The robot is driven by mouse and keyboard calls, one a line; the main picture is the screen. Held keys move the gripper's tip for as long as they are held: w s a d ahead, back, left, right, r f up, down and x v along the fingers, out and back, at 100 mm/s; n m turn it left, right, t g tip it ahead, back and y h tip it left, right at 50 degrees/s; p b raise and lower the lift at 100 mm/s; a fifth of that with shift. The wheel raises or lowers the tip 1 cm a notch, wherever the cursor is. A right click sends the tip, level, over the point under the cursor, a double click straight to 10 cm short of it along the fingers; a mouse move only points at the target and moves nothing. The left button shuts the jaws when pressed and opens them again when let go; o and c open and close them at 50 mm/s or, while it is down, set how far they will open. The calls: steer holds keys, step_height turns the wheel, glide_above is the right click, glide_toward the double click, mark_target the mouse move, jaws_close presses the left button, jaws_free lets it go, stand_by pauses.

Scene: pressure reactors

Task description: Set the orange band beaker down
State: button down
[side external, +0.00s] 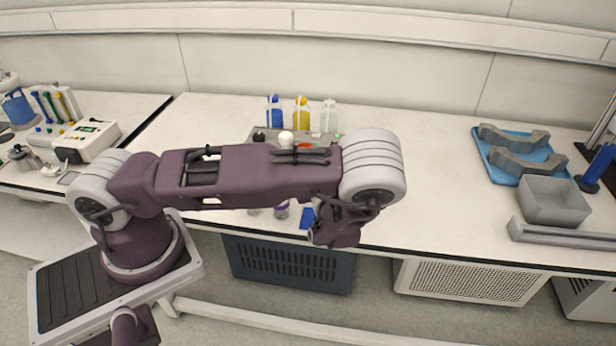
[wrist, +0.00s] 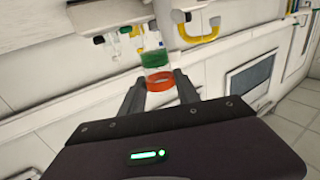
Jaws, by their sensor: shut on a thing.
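The orange band beaker (wrist: 160,82) is a clear vessel with an orange ring, seen in the wrist view between my fingertips. My gripper (wrist: 159,90) is shut on it. A green ring (wrist: 155,59) shows just beyond the orange one; I cannot tell whether it belongs to the same vessel. In the side view my wrist and hand hang at the bench's front edge, and the fingers and held beaker cannot be made out there. The surface under the beaker is not clear in either view.
The white bench (side external: 440,160) is mostly bare right of my arm. Blue and yellow bottles (side external: 302,113) stand at the back, beside a grey tray partly hidden by my arm. A purple-ringed vessel (side external: 281,211) is near the front edge. A grey bin (side external: 553,202) and blue tray (side external: 483,146) lie right.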

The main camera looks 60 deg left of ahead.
steer(key=s+d+t, duration=0.1)
steer(key=s+d, duration=0.2)
steer(key=d, duration=0.6)
steer(key=shift+m, duration=0.3)
steer(key=f, duration=0.9)
steer(key=shift+w+d, duration=0.1)
steer(key=shift+d, duration=0.25)
steer(key=shift+f, duration=0.1)
steer(key=c, duration=0.9)
jaws_free()
steer(key=shift+f, duration=0.1)
